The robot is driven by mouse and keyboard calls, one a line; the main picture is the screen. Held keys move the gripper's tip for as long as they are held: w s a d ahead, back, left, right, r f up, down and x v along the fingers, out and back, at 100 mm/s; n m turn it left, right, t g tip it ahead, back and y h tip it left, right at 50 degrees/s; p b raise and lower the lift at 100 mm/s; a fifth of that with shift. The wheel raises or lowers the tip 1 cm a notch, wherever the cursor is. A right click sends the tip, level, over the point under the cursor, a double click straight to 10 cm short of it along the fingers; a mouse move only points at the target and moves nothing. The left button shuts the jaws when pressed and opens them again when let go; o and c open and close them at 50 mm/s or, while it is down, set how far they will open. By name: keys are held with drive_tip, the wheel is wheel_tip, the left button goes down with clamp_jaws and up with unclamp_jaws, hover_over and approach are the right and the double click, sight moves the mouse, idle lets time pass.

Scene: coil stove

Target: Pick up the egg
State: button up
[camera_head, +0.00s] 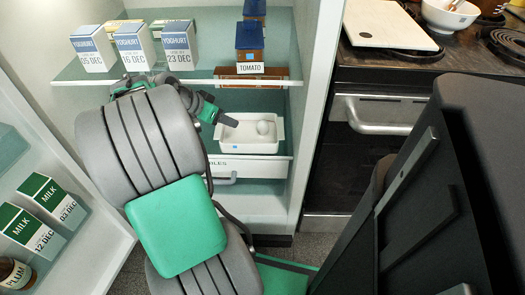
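A white egg (263,127) lies in a white open tray (238,146) on a fridge shelf, towards the tray's right side. My gripper (229,120) reaches in from the left, its grey tip over the left part of the tray. A small gap shows between the tip and the egg. The egg is not between the fingers. Only one dark finger shape shows clearly, so I cannot tell whether the gripper is open or shut. My arm hides the fridge's middle left.
Yoghurt cartons (134,48) and a tomato package (249,46) stand on the glass shelf (205,77) above my gripper. The fridge side wall (316,110) is close on the right. Milk cartons (36,228) stand in the door at left. A stove (390,112) stands right.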

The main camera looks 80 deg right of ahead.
sight(259, 126)
drive_tip(key=s+d+f+m, duration=0.1)
drive_tip(key=s, duration=0.1)
drive_tip(key=s+d+f+m+g+b, duration=0.1)
drive_tip(key=s+f, duration=0.1)
drive_tip(key=s+d+f+m+g, duration=0.1)
drive_tip(key=s, duration=0.1)
drive_tip(key=shift+s+d+f+b, duration=0.2)
drive_tip(key=shift+s+d+b, duration=0.2)
drive_tip(key=b+x, duration=0.3)
drive_tip(key=x, duration=0.3)
drive_tip(key=shift+s+d+f, duration=0.2)
drive_tip(key=shift+s+d, duration=0.05)
drive_tip(key=shift+s, duration=0.05)
drive_tip(key=shift+r, duration=0.1)
drive_tip(key=shift+c, duration=0.5)
clamp_jaws()
